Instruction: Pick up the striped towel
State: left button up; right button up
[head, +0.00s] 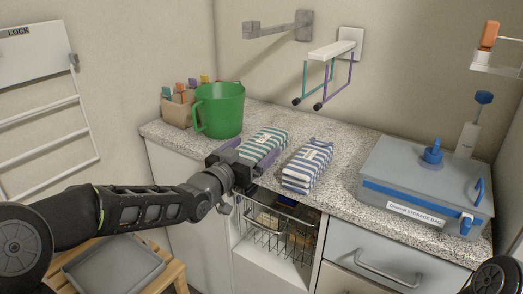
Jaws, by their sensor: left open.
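Two folded striped towels lie on the speckled countertop. The green-and-white striped towel (266,140) is on the left, and the blue-and-white striped towel (308,165) is to its right, nearer the front edge. Each has a pale label on top. My left gripper (252,151) is open at the near end of the green towel, with one purple finger on each side of that end; I cannot tell whether they touch it. The gripper hides part of the green towel's near end. The blue towel is apart from the gripper, to its right. My right gripper is out of view.
A green bucket (219,109) stands behind and left of the gripper, beside a box of bottles (178,108). A grey storage box (425,180) with blue trim fills the counter's right. A wire basket (275,232) sits below the counter edge. A wall rack (333,50) hangs above.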

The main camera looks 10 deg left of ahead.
pick_arm(q)
jog(key=shift+x, duration=0.85)
jog(key=c, duration=1.5)
jog(key=shift+r, duration=0.1)
jog(key=shift+c, duration=0.2)
notch_tip(320, 180, up, 10)
jog(key=shift+p, duration=0.9)
